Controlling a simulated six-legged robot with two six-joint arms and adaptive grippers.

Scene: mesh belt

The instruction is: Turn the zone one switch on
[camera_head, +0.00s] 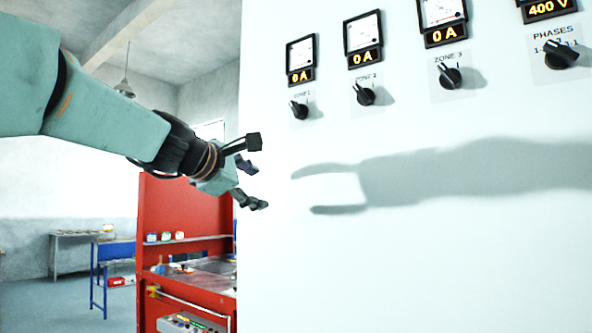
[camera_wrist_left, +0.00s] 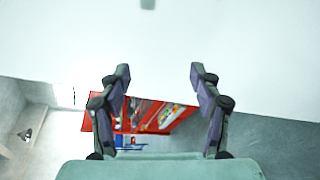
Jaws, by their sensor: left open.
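The zone one switch (camera_head: 299,109) is a black rotary knob at the left of the white panel (camera_head: 420,270), under a meter (camera_head: 300,55) whose display reads 0 A. The knob points to the upper left. My left gripper (camera_head: 257,172) is open and empty, below and to the left of this switch and apart from it. Its shadow falls on the panel. In the left wrist view the two fingers (camera_wrist_left: 159,82) stand wide apart with nothing between them. My right gripper is in neither view.
The zone 2 switch (camera_head: 365,94), zone 3 switch (camera_head: 450,76) and phases switch (camera_head: 561,54) sit in a row to the right. A red workbench (camera_head: 185,215) stands behind, left of the panel edge. A blue-legged table (camera_head: 104,275) is farther back.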

